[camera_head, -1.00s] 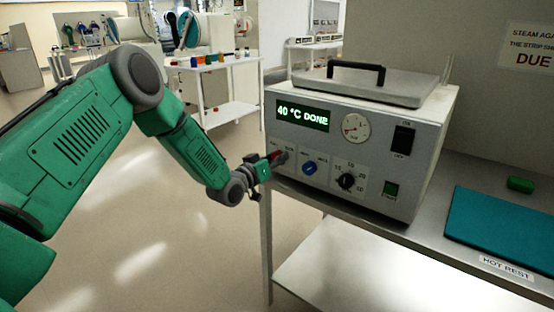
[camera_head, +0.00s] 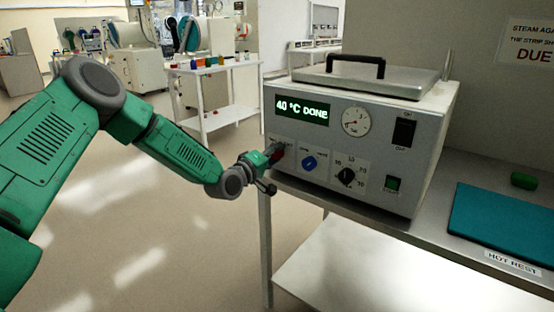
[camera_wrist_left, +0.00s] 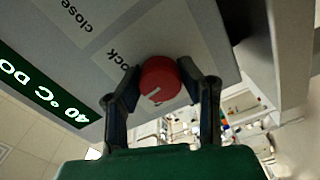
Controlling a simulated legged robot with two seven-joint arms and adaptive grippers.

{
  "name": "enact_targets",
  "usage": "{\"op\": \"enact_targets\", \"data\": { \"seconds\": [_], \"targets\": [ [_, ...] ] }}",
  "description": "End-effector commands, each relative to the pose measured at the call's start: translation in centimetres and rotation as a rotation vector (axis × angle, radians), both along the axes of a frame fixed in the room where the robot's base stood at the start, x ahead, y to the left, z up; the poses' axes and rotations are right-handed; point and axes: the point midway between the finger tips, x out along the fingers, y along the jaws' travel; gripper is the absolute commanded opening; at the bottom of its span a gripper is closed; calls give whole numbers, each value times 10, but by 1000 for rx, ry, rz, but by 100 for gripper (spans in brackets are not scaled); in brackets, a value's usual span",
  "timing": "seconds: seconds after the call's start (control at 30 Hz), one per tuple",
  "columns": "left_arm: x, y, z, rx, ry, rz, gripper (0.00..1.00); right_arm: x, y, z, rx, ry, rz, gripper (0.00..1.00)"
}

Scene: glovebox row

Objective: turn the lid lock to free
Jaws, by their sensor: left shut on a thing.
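The lid lock is a red knob (camera_wrist_left: 160,82) with a pale pointer mark, on the front panel of a grey bench machine (camera_head: 385,180). In the left wrist view it sits between the two fingers of my left gripper (camera_wrist_left: 163,92), which is shut on it. The label beside it is partly covered; "ock" can be read. In the head view my left gripper (camera_head: 272,156) is at the panel's left end and hides most of the knob. The display (camera_head: 302,109) reads "40 °C DONE". The lid (camera_head: 365,80) with its black handle is down. My right gripper is not in view.
A blue knob (camera_head: 309,163), a black dial (camera_head: 347,176), a gauge (camera_head: 355,121) and switches share the panel. A teal mat (camera_head: 500,220) lies on the bench at right, near a "HOT REST" label. Open floor lies left of the bench.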

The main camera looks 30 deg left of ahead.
Motion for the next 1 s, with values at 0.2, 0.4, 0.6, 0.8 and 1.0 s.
{"op": "enact_targets", "data": {
  "seconds": [0.2,0.4,0.6,0.8,1.0],
  "targets": [
    [-4,2,-14,-206,37,2,3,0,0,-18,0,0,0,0],
    [-4,2,-15,-377,50,3,3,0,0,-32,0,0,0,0],
    [-4,1,-15,-511,64,4,3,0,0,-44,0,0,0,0],
    [-4,1,-14,-595,71,4,3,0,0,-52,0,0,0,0],
    [-3,1,-13,-636,73,3,3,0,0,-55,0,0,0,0]
  ]
}}
